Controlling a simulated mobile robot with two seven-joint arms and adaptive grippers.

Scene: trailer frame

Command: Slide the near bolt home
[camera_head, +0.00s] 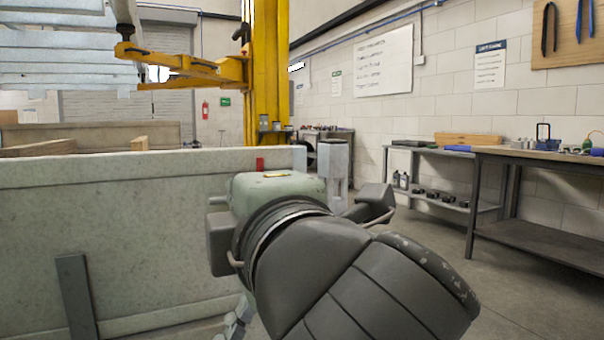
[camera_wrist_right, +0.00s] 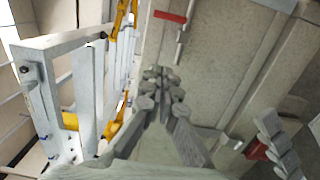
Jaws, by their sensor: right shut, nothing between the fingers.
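A red piece (camera_wrist_right: 170,17), which looks like a bolt handle, lies beside a thin pale rod (camera_wrist_right: 180,45) at the top of the right wrist view. A second red piece (camera_wrist_right: 256,150) shows at the lower right there. It is partly covered by grey jointed blocks (camera_wrist_right: 275,143) that look like my left gripper; whether they grip it is unclear. My right gripper (camera_wrist_right: 162,78) is shut and empty, apart from both red pieces. In the head view its fingers are hidden behind my right wrist. A red tab (camera_head: 260,164) sits at the trailer panel's top edge there.
The grey trailer side panel (camera_head: 120,215) fills the left, with a grey post (camera_head: 333,165) past its right end. A yellow lift column (camera_head: 266,70) stands behind. A workbench (camera_head: 540,155) and low shelf (camera_head: 440,155) line the right wall. Floor is clear before the bench.

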